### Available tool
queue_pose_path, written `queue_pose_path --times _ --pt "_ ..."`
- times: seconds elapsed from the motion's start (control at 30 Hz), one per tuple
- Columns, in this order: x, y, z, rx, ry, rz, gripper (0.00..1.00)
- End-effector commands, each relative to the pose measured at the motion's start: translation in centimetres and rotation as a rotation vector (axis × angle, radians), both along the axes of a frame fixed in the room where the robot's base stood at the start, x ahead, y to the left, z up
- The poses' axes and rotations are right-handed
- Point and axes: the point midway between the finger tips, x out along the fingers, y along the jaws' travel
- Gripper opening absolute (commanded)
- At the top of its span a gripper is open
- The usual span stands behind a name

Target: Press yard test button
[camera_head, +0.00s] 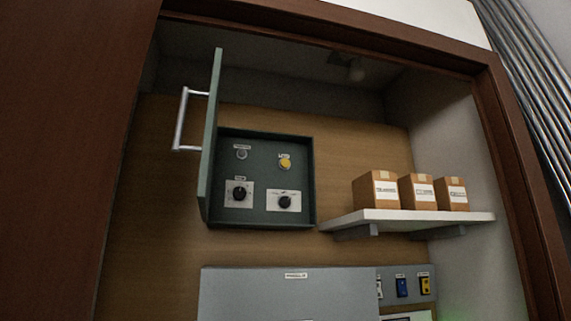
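A dark green control box (265,217) is fixed to the wooden back wall of a recess. Its door (211,140) stands open to the left, with a silver handle (182,119) on it. Inside the box are a yellow button (285,163) at upper right, a small grey round part (242,154) at upper left, and two black knobs (239,193) on white plates below, the other at lower right (285,202). The small labels are too blurred to read, so I cannot tell which part is the yard test button. My gripper is not in view.
A white shelf (400,216) to the right holds three cardboard boxes (376,190). Below is a grey panel (285,295) with blue (402,286) and yellow (425,285) switches to its right. A brown frame (330,27) borders the recess.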

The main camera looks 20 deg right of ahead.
Motion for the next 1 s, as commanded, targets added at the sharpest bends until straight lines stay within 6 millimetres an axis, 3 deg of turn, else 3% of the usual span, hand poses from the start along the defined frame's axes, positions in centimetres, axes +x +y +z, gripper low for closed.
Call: queue_pose_path --times 0.47,1.0 --pt "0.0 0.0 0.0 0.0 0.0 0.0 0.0" --pt "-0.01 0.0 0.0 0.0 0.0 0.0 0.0"
